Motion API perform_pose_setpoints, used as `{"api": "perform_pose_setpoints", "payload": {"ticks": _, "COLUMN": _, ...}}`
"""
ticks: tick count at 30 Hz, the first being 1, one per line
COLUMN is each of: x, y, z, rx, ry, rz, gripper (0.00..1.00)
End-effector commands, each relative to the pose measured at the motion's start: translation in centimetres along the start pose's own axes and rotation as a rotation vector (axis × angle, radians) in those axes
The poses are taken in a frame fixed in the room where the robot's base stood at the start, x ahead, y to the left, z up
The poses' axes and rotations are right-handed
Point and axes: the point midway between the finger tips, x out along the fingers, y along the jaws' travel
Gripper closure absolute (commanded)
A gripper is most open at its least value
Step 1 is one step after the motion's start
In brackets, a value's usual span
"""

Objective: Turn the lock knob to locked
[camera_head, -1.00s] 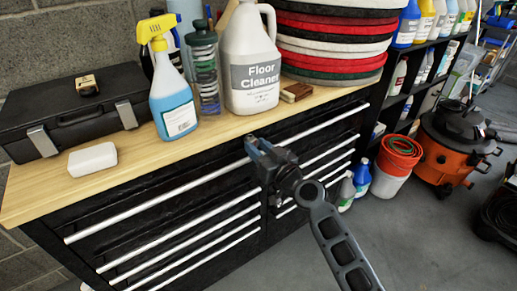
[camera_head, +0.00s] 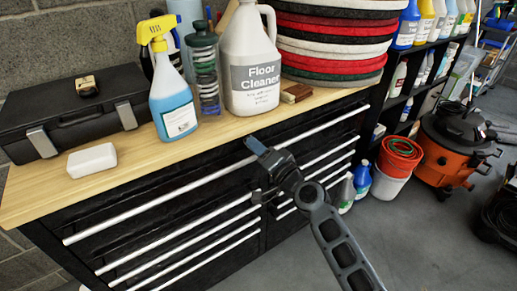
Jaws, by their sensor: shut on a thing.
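My gripper (camera_head: 256,147) is at the upper front of the black tool cabinet (camera_head: 150,212), between its left and right drawer columns. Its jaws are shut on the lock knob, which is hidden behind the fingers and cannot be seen. The knob's exact angle cannot be told.
The wooden top (camera_head: 135,165) holds a floor cleaner jug (camera_head: 251,75), a spray bottle (camera_head: 173,105), a black case (camera_head: 65,115), a white block (camera_head: 92,160) and stacked pads (camera_head: 330,45). Long silver drawer handles (camera_head: 160,205) run beside my gripper.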

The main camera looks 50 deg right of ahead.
Motion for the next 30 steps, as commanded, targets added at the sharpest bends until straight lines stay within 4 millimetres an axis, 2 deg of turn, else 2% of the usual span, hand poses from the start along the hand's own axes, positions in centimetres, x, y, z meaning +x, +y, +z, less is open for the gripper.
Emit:
{"api": "perform_pose_setpoints", "payload": {"ticks": 15, "x": -0.03, "y": 0.03, "z": -0.07, "rx": 0.410, "ry": 0.001, "rz": 0.002, "gripper": 0.95}}
{"api": "perform_pose_setpoints", "payload": {"ticks": 30, "x": -0.04, "y": 0.10, "z": -0.05, "rx": 0.541, "ry": 0.001, "rz": 0.002, "gripper": 0.95}}
